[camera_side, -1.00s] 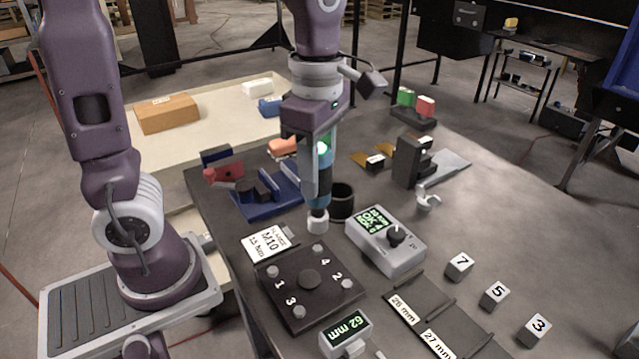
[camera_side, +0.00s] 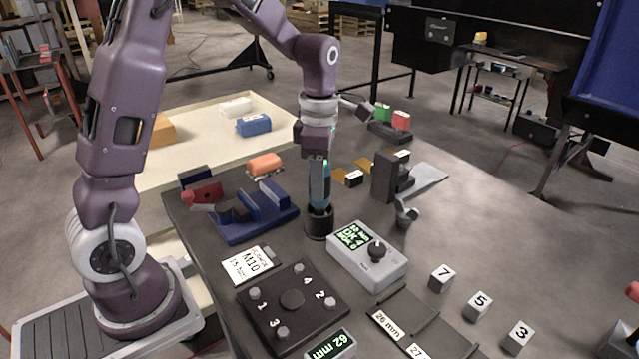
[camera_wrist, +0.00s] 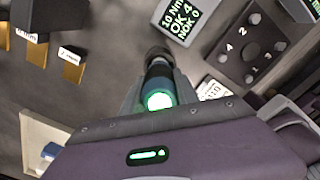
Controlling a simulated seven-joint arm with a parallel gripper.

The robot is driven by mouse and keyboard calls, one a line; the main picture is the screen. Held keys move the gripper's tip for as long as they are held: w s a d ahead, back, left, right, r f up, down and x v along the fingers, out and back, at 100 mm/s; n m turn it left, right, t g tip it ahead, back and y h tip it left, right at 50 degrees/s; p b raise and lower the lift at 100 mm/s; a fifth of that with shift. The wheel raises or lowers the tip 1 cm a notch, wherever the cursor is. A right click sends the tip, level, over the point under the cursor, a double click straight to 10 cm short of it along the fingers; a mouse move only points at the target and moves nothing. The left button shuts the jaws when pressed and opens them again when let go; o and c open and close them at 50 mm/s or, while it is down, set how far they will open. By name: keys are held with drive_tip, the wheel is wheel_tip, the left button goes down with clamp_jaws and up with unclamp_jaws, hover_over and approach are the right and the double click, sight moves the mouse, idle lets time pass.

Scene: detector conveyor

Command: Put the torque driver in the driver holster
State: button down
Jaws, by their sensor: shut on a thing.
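The torque driver (camera_side: 326,186) is upright, with a teal and black body and a green light. My gripper (camera_side: 319,196) is shut on it from above. The driver's lower end is inside the mouth of the driver holster (camera_side: 319,226), a short black cup on the bench, and its white tip is hidden there. In the wrist view, the driver's lit green top (camera_wrist: 159,101) shows between the fingers, with the dark round holster (camera_wrist: 157,53) around its far end. I cannot tell whether the driver rests on the holster's bottom.
A grey controller box (camera_side: 366,258) reading OK stands close right of the holster. A blue cradle (camera_side: 262,222) is to the left, and a dark numbered bolt plate (camera_side: 292,298) is in front. A black stand (camera_side: 390,176) is behind right. The bench at right has free room.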

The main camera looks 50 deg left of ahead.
drive_tip(key=shift+f, duration=0.2)
drive_tip(key=c, duration=0.9)
unclamp_jaws()
wheel_tip(320, 180, up, 11)
drive_tip(key=shift+r, duration=0.2)
drive_tip(key=s+d+r+m+t, duration=0.1)
drive_tip(key=s+d+r+m, duration=0.1)
drive_tip(key=s+m, duration=0.35)
drive_tip(key=s+d+r+m+t, duration=0.2)
drive_tip(key=s+d+m, duration=0.1)
drive_tip(key=s+m, duration=0.3)
drive_tip(key=s+f+m+t, duration=0.1)
drive_tip(key=s+m, duration=0.2)
drive_tip(key=m, duration=0.2)
drive_tip(key=s+d+f+m, duration=0.1)
drive_tip(key=s+m, duration=0.2)
drive_tip(key=m, duration=0.2)
drive_tip(key=s+d+f+m+t, duration=0.1)
drive_tip(key=s+f+m, duration=0.1)
drive_tip(key=s+m, duration=0.2)
drive_tip(key=shift+d+m+t, duration=0.15)
drive_tip(key=shift+m+t, duration=0.15)
drive_tip(key=shift+m, duration=0.45)
